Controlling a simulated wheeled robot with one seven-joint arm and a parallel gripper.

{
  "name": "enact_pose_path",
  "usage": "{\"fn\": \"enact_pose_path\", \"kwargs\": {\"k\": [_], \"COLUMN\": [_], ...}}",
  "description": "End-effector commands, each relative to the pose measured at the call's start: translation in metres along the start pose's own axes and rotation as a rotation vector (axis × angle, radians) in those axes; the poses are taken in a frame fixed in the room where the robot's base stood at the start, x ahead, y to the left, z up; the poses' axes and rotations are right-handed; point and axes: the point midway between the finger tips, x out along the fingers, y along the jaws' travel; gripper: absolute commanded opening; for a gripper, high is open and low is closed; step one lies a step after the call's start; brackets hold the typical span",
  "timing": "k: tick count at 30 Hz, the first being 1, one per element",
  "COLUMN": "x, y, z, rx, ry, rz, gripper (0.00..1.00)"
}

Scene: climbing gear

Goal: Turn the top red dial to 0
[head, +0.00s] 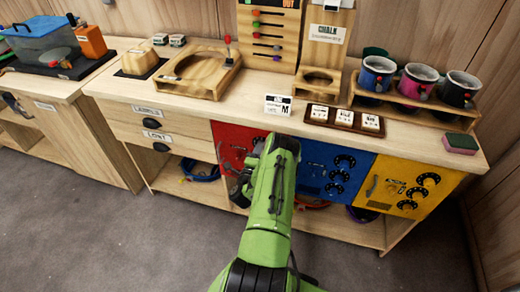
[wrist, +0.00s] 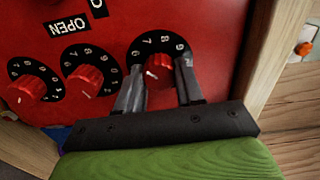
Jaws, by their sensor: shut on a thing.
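In the wrist view a red panel (wrist: 200,20) carries three red dials with black number rings. My gripper (wrist: 159,80) has its two fingers on either side of the rightmost dial (wrist: 155,66) and is shut on it. The middle dial (wrist: 86,80) and the left dial (wrist: 29,87) stand free. An upside-down OPEN label (wrist: 70,25) is above them.
A blue panel (head: 318,168) and a yellow panel (head: 385,185) with black dials are to the right under the wooden counter (head: 400,132). A small card (head: 278,105) and a labelled tray (head: 343,118) lie on the counter above. The floor (head: 130,230) in front is clear.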

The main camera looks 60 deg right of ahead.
Motion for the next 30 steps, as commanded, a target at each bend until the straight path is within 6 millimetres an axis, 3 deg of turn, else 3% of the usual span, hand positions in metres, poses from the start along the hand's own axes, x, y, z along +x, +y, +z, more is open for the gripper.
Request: {"fn": "enact_pose_path", "kwargs": {"k": [30], "x": [-0.001], "y": [-0.0019], "z": [0.0014], "rx": [-0.964], "ry": [-0.005], "rz": [0.004], "gripper": [0.06]}}
